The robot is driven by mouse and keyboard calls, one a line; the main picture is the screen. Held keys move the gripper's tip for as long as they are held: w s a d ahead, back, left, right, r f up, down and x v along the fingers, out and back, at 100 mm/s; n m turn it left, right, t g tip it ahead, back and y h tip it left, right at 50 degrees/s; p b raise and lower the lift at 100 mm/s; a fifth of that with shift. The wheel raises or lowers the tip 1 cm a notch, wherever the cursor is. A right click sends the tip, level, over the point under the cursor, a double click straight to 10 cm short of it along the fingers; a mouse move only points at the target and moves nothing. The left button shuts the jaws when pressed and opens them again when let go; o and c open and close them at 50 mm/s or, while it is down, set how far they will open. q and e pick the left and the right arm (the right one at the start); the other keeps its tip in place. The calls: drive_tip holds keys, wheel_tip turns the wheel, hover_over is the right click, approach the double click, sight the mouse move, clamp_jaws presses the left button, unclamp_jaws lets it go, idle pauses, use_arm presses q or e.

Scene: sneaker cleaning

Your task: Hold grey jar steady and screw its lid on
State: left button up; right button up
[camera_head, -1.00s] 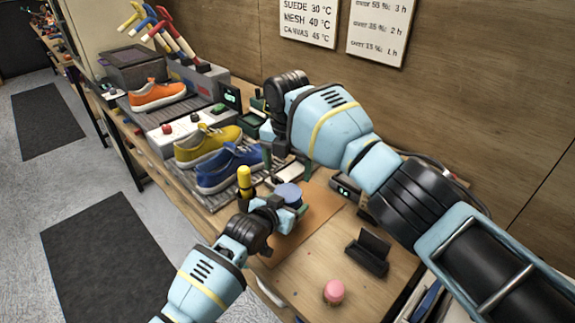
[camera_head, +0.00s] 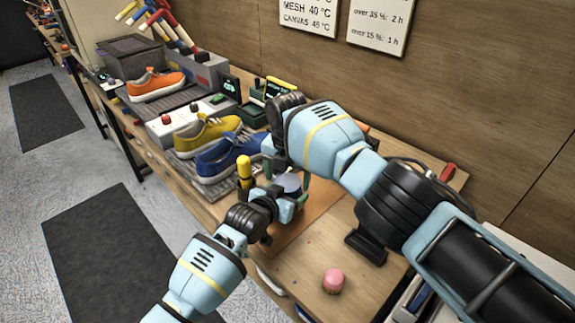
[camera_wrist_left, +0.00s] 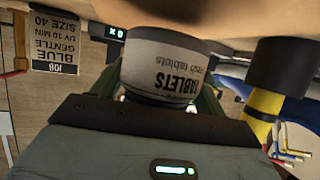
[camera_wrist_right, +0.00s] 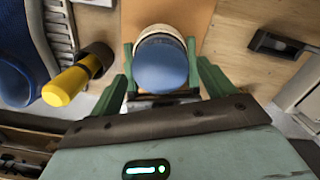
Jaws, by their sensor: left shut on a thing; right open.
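The jar (camera_wrist_left: 165,68) carries a "TABLETS" label and appears upside down in the left wrist view. My left gripper (camera_head: 287,205) is shut around its body, close to the tan mat. A round blue lid (camera_wrist_right: 162,66) sits over the jar's mouth; it also shows in the head view (camera_head: 289,184). Whether it is threaded on, I cannot tell. My right gripper (camera_wrist_right: 163,80) is open directly above, pointing down, with one green finger to each side of the lid. Its arm hides part of the bench behind.
A yellow-and-black tool (camera_wrist_right: 75,80) stands close to the left of the jar. The blue sneaker (camera_head: 228,156) and yellow sneaker (camera_head: 207,136) lie beyond. A black stand (camera_head: 367,247) and a pink round object (camera_head: 333,281) are on the bench to the right.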

drive_tip(key=shift+f, duration=0.55)
drive_tip(key=c, duration=1)
drive_tip(key=m, duration=0.4)
drive_tip(key=shift+c, duration=0.2)
drive_tip(key=m, duration=0.6)
drive_tip(key=o, duration=1.1)
drive_tip(key=shift+d, duration=0.1)
drive_tip(key=shift+r, duration=0.1)
